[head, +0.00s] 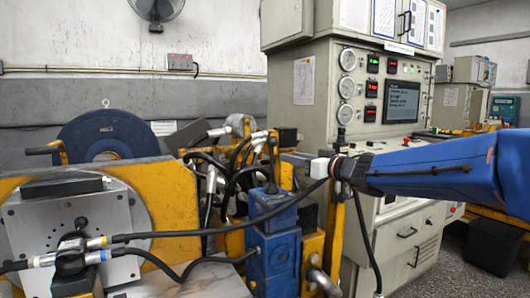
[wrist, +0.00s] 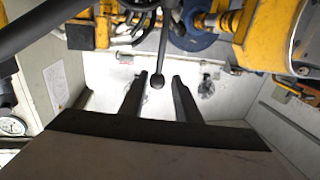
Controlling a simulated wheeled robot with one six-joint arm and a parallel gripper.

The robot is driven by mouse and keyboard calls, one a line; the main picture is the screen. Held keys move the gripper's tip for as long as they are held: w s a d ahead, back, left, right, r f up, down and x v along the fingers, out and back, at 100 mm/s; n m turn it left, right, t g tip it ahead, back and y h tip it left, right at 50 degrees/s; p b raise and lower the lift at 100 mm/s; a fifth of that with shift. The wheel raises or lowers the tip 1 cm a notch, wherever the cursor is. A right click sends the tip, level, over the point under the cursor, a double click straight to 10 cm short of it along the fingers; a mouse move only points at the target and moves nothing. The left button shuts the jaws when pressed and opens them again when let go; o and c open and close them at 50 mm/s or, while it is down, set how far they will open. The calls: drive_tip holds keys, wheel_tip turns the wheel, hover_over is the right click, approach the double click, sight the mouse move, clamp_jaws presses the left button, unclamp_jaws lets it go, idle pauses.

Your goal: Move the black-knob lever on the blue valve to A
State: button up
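The blue valve (head: 272,245) stands in the lower middle of the head view, with hoses running past its front. Its lever is a thin upright rod topped by a black knob (head: 272,141). My gripper (head: 286,157) reaches in from the right and its tips are close beside the upper lever. In the wrist view, the black knob (wrist: 157,82) shows between the two dark fingers of my gripper (wrist: 160,77), with a gap on each side. The fingers are apart and hold nothing. I cannot make out an A mark in either view.
Black hoses (head: 205,232) cross in front of the valve. A yellow frame with a grey plate (head: 70,235) stands at the left. A control cabinet (head: 320,90) with gauges and a screen stands behind my arm. Other yellow and blue machine parts crowd around the lever.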

sight(272, 159)
drive_tip(key=x, duration=1.4)
drive_tip(key=shift+w+a, duration=0.2)
clamp_jaws()
